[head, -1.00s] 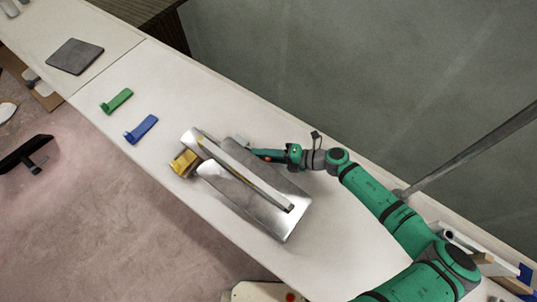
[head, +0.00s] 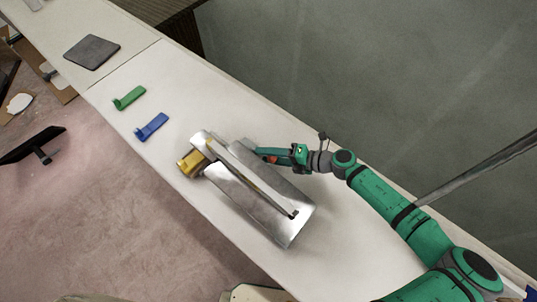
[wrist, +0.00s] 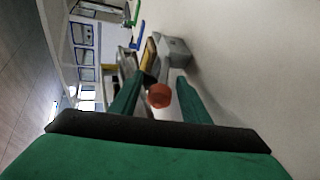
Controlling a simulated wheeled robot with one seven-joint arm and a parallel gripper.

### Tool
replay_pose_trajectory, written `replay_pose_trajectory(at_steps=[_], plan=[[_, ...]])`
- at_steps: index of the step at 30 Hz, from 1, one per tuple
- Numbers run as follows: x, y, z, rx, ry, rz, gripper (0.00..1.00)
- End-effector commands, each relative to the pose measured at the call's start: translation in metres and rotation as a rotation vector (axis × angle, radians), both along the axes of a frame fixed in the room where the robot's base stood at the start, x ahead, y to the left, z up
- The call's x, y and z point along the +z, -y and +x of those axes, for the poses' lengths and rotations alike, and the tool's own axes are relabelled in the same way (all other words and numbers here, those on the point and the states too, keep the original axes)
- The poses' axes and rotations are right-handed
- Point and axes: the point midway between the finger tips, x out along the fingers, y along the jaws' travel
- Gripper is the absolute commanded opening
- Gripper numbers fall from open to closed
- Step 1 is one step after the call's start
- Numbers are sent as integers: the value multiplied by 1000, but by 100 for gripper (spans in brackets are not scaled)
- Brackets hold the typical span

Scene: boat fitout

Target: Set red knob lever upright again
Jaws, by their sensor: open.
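The red knob (wrist: 159,96) sits between the two green fingers of my gripper (wrist: 158,88) in the wrist view, with its round end facing the camera. A thin dark lever appears to run from it toward the metal assembly. I cannot tell whether either finger touches the knob. In the head view, my gripper (head: 262,155) is low beside the far edge of the shiny metal assembly (head: 262,205), with a bit of red (head: 268,159) at its fingers. My gripper is open. The lever's exact tilt is hard to tell, as the fingers partly cover it.
A yellow block (head: 190,163) is at the assembly's left end. A grey box (wrist: 174,50) stands just beyond the fingers. Blue (head: 151,127) and green (head: 129,98) brackets and a dark square pad (head: 91,52) lie farther left on the white counter (head: 200,105). A wall runs behind.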

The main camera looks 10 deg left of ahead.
Motion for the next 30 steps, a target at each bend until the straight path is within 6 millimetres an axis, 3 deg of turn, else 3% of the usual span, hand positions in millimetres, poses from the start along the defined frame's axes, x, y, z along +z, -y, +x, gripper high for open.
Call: replay_pose_trajectory(at_steps=[5, 18, 30], plan=[[6, 17, -2, -2, 0, -2, 42], [32, 88, -15, -5, 1, -1, 42], [37, 102, -18, -5, 0, 0, 42]])
